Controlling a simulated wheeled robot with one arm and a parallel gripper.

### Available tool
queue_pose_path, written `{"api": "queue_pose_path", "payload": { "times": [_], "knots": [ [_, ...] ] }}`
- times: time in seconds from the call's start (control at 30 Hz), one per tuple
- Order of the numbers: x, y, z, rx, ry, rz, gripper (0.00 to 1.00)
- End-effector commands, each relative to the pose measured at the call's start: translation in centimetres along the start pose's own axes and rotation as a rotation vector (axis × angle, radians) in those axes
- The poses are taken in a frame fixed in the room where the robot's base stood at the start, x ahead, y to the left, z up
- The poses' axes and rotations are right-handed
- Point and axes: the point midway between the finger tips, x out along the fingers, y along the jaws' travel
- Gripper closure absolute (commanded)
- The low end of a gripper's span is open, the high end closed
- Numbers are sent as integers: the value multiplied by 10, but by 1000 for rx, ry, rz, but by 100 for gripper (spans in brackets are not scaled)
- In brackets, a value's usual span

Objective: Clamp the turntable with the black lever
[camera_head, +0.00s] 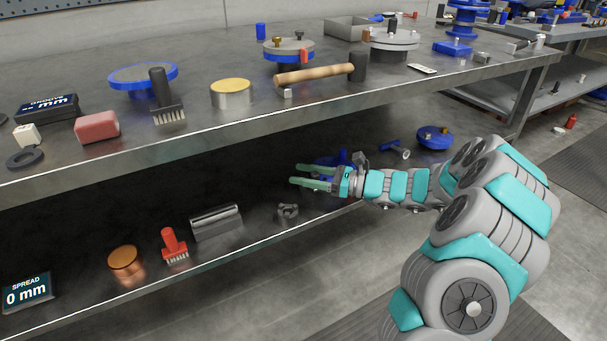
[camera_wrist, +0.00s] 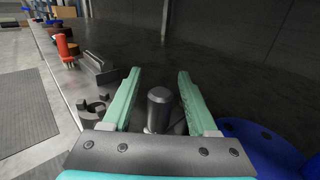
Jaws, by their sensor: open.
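My gripper (camera_head: 297,175) reaches in over the lower shelf with its two green fingers apart. In the wrist view the open gripper (camera_wrist: 159,72) has a dark, round-topped cylinder (camera_wrist: 160,103) between its fingers, with gaps visible on both sides. This looks like the black lever's end, but its lower part is hidden by the gripper. A blue round base (camera_wrist: 262,147) lies right of the fingers, possibly the turntable's. In the head view a blue part (camera_head: 343,156) shows behind my gripper, mostly hidden; I cannot tell how the lever joins it.
A dark grey clamp-like part (camera_head: 287,211), a metal block (camera_head: 216,222), a red brush (camera_head: 173,245) and a copper cylinder (camera_head: 125,262) lie left along the lower shelf (camera_head: 90,308). A blue flanged part (camera_head: 434,138) lies further right. The upper bench (camera_head: 225,130) overhangs my gripper.

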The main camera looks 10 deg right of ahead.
Motion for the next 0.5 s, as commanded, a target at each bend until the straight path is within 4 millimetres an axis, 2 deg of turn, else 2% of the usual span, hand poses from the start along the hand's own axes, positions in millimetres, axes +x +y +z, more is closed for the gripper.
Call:
{"api": "queue_pose_path", "payload": {
  "times": [0.2,0.5],
  "knots": [
    [1,0,0,-1,0,0,41],
    [0,0,0,-1,1,0,74]
  ]
}}
